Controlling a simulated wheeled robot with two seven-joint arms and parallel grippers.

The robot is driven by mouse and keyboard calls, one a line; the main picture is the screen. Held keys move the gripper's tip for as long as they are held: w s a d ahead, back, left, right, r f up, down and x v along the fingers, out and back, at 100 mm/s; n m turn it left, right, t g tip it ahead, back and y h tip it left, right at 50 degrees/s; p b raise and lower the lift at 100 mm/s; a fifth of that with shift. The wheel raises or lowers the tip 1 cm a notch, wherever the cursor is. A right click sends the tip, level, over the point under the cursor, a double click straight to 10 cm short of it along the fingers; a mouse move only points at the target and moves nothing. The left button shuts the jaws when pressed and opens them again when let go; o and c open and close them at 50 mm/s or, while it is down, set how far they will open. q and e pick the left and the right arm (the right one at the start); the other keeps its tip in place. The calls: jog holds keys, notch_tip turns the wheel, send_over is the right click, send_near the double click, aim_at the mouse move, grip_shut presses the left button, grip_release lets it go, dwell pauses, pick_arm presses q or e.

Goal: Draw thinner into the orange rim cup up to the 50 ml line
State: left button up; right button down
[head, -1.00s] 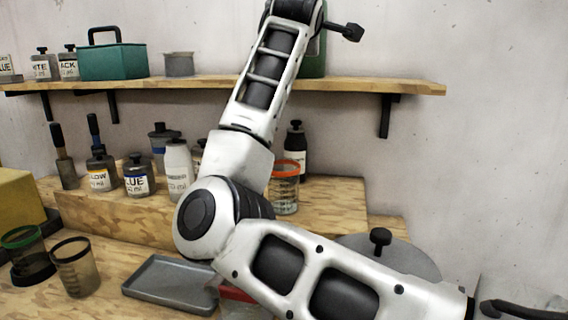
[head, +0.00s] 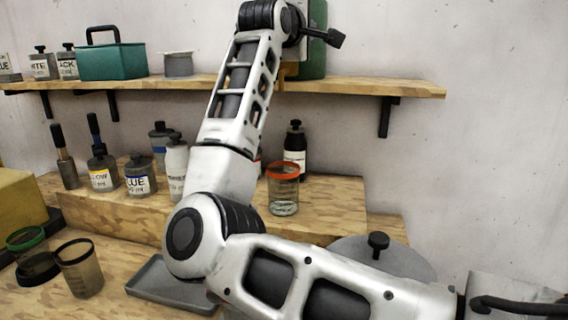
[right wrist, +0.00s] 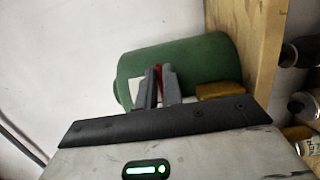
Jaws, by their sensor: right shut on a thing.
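The orange rim cup (head: 284,192) stands upright on the wooden step below the shelf. It is see-through, and its lower part looks filled with clear liquid; its scale lines are too small to read. A green drum (head: 316,48) stands on the shelf, partly behind my right arm; it also shows in the right wrist view (right wrist: 205,58). My right gripper (right wrist: 158,76) is at the drum, shut on a small red part (right wrist: 158,72), mostly hidden between the fingers. A yellow piece (right wrist: 220,90) sits beside the fingers. My left gripper is not in view.
My right arm crosses the middle of the head view. A dark bottle (head: 295,146) stands behind the cup. Labelled bottles (head: 138,178) stand on the step at left. A green-rimmed cup (head: 27,246), a dark-rimmed cup (head: 78,268) and a grey tray (head: 165,285) are in front.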

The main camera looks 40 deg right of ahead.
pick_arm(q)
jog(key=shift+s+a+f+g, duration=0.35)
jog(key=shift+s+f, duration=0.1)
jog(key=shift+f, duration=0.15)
pick_arm(e)
jog(key=shift+w+a+g, duration=0.1)
jog(key=shift+a+g, duration=0.15)
jog(key=shift+g, duration=0.05)
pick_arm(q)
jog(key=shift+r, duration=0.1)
pick_arm(e)
jog(key=shift+p, duration=0.3)
jog(key=c, duration=2)
grip_release()
jog(key=shift+a+m+g+h, duration=0.1)
jog(key=shift+m+g+h, duration=0.2)
jog(key=o, duration=0.5)
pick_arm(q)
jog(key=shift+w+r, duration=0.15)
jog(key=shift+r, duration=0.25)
pick_arm(e)
jog(key=shift+a, duration=0.1)
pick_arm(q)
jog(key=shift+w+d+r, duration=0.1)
